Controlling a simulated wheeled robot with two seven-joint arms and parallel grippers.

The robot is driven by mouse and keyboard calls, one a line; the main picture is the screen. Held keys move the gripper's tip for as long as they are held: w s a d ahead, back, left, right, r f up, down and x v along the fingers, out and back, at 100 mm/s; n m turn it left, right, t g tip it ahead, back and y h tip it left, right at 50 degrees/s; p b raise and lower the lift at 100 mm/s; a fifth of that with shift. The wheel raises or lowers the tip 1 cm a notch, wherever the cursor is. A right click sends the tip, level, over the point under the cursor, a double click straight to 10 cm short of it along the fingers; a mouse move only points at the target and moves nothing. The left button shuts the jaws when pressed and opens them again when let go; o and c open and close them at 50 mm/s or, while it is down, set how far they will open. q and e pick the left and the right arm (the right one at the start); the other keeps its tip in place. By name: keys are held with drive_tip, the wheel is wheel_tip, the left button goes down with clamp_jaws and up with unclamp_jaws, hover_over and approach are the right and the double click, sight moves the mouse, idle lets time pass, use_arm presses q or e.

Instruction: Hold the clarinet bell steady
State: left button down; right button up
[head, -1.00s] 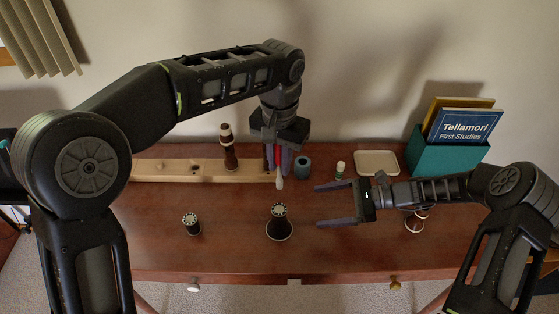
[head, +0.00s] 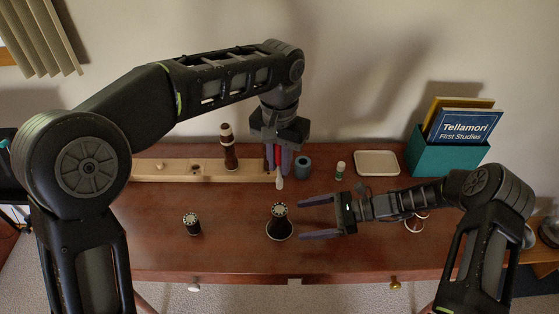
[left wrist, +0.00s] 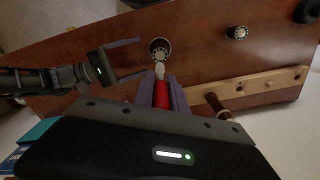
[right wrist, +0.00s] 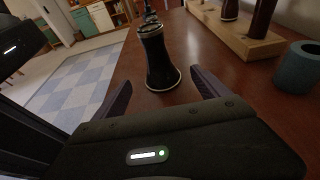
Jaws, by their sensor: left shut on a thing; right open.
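The clarinet bell (head: 279,226), black with a pale rim, stands upright, wide end down, on the table's front middle. My right gripper (head: 302,220) is open just right of it, fingers pointing at it. In the right wrist view the bell (right wrist: 158,60) stands ahead, beyond the gap between the fingers, which do not visibly grip it. My left gripper (head: 278,162) is shut on a red-handled swab (left wrist: 161,92) with a white tip pointing down, behind the bell. The left wrist view also shows the bell (left wrist: 160,47) just beyond the tip.
A wooden stand (head: 150,170) holds an upright brown clarinet piece (head: 229,150). A short dark piece (head: 192,224) stands left of the bell.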

sight(288, 223)
drive_tip(key=x, duration=0.7)
drive_tip(key=shift+a+f, duration=0.1)
drive_tip(key=shift+a, duration=0.05)
drive_tip(key=shift+c, duration=0.3)
idle(0.9)
drive_tip(key=shift+c, duration=0.3)
drive_tip(key=c, duration=1.6)
idle(0.4)
